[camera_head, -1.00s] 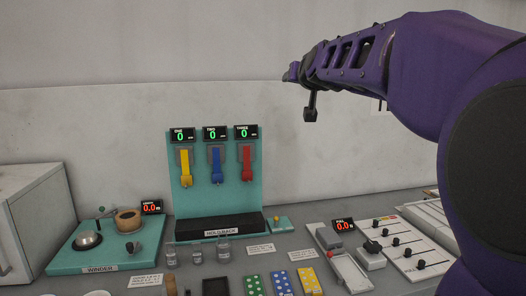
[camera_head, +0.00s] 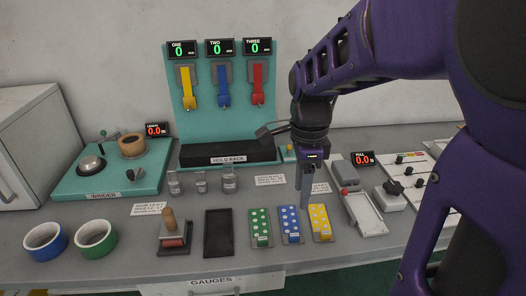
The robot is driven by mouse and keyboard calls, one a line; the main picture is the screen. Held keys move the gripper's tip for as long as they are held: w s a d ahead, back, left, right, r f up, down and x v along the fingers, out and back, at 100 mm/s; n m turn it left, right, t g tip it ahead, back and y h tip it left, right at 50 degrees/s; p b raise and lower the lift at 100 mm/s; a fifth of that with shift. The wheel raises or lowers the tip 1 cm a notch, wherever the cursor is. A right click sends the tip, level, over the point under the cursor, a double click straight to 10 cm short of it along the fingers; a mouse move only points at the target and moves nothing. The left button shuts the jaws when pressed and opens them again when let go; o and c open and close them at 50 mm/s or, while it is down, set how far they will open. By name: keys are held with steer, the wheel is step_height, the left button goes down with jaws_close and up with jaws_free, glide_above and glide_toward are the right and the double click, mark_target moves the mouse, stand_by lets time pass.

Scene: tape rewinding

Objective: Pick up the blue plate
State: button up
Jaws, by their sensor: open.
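The blue plate (camera_head: 291,225) lies flat on the grey bench, a small blue rectangle with light dots. It is between a green dotted plate (camera_head: 261,228) on its left and a yellow dotted plate (camera_head: 320,223) on its right. My gripper (camera_head: 305,203) points down above the far end of the blue and yellow plates. It is open, with nothing seen between its fingers. I cannot tell its exact height over the bench, and one finger is hard to make out.
Small glass jars (camera_head: 201,182) and a hold rack (camera_head: 228,154) stand behind. A stamp-like block (camera_head: 173,238) and a black tray (camera_head: 218,234) are to the left. A white tray device (camera_head: 362,213) is close on the right.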

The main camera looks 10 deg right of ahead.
steer(key=b, duration=0.2)
glide_above(295, 234)
steer(key=f, duration=1)
steer(key=shift+s, duration=0.35)
steer(key=shift+w+f+b, duration=0.15)
steer(key=shift+f+b, duration=0.2)
steer(key=shift+f, duration=1)
steer(key=shift+w+f+b, duration=0.15)
steer(key=shift+f+b, duration=0.15)
steer(key=shift+f, duration=1.05)
jaws_close()
